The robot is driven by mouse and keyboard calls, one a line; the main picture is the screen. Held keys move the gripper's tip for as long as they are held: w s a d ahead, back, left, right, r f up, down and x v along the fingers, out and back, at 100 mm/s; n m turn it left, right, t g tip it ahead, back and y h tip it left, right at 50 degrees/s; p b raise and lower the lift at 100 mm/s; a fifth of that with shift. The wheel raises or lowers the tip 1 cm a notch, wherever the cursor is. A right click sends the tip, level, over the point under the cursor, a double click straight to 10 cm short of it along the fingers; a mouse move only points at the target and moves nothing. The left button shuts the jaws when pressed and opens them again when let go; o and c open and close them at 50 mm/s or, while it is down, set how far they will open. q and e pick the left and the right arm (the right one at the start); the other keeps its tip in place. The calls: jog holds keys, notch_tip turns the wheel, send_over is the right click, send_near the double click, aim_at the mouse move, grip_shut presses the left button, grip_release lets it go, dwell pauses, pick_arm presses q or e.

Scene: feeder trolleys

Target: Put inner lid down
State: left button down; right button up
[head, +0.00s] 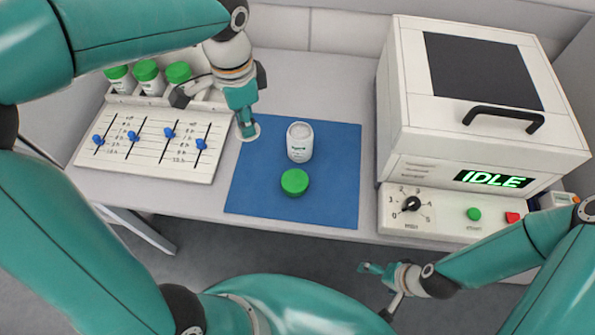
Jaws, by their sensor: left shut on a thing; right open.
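My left gripper (246,124) is shut on a small pale disc, the inner lid (253,135), at the upper left edge of the blue mat (335,205). Whether the disc touches the surface, I cannot tell. A white jar (299,146) stands upright on the mat, to the right of the gripper and apart from it. A green screw cap (295,182) lies on the mat in front of the jar. My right gripper (382,270) is open and empty, in front of the table's front edge.
Several green-capped jars (148,75) stand in a rack at the back left, behind a white panel with blue sliders (150,145). A white machine (480,100) reading IDLE, with a black handle, dial and buttons, fills the right side.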

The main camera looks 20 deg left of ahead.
pick_arm(q)
jog(key=shift+s+a+m, duration=0.15)
jog(key=shift+s+m, duration=0.35)
jog(key=shift+s, duration=0.1)
jog(key=shift+s+f, duration=0.15)
jog(key=shift+s, duration=0.05)
jog(key=b, duration=0.2)
send_over(255, 183)
notch_tip(255, 183, down, 15)
jog(key=shift+r, duration=0.15)
jog(key=shift+f, duration=2.15)
pick_arm(e)
jog(key=shift+f, duration=1.55)
pick_arm(q)
jog(key=shift+f+b, duration=0.2)
jog(key=shift+b, duration=0.15)
jog(key=c, duration=1.1)
grip_release()
jog(key=shift+r, duration=0.1)
jog(key=shift+c, duration=0.2)
pick_arm(e)
jog(key=shift+f, duration=0.1)
pick_arm(q)
jog(key=shift+r, duration=0.1)
